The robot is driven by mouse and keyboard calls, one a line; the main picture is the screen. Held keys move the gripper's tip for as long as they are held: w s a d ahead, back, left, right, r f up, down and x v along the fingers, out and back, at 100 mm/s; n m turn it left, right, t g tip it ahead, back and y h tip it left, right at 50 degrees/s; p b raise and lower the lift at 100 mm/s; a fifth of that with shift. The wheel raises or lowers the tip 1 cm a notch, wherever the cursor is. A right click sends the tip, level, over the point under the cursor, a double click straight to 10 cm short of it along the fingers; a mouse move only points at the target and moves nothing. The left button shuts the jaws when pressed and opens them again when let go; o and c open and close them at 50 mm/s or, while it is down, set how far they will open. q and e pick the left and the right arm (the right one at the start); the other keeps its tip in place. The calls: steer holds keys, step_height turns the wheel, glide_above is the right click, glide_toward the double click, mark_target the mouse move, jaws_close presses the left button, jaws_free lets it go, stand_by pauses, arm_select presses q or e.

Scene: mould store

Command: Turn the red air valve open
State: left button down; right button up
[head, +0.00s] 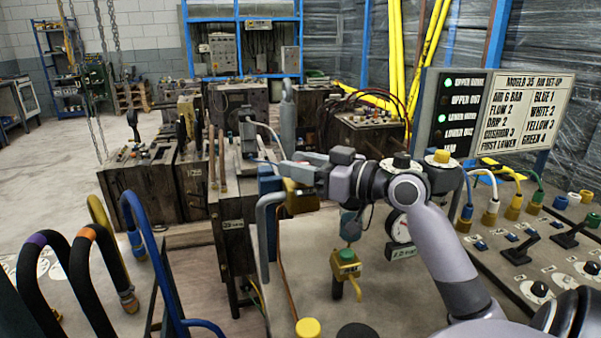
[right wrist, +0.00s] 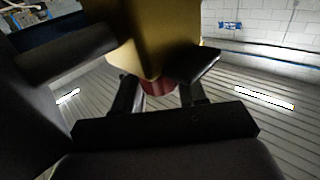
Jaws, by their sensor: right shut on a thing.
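The red air valve shows in the right wrist view as a dark red piece (right wrist: 158,88) under a brass-coloured block (right wrist: 165,45). My right gripper (right wrist: 160,90) has a finger on each side of the red piece and is shut on it. In the head view, my right gripper (head: 292,172) reaches in from the right to the brass block (head: 301,198) beside a grey pipe. The red part is hidden there, so its turn angle cannot be told. My left gripper is not in view.
A sign board (head: 490,110) and a panel with switches and coloured hose fittings stand at the right. A gauge (head: 400,228) and a green-topped brass valve (head: 346,262) sit below my right arm. Curved hoses (head: 85,265) fill the lower left. Mould blocks (head: 150,175) stand behind.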

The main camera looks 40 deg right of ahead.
steer(key=o, duration=0.9)
steer(key=shift+b+v, duration=1.1)
steer(key=shift+v, duration=2.45)
steer(key=shift+a, duration=0.1)
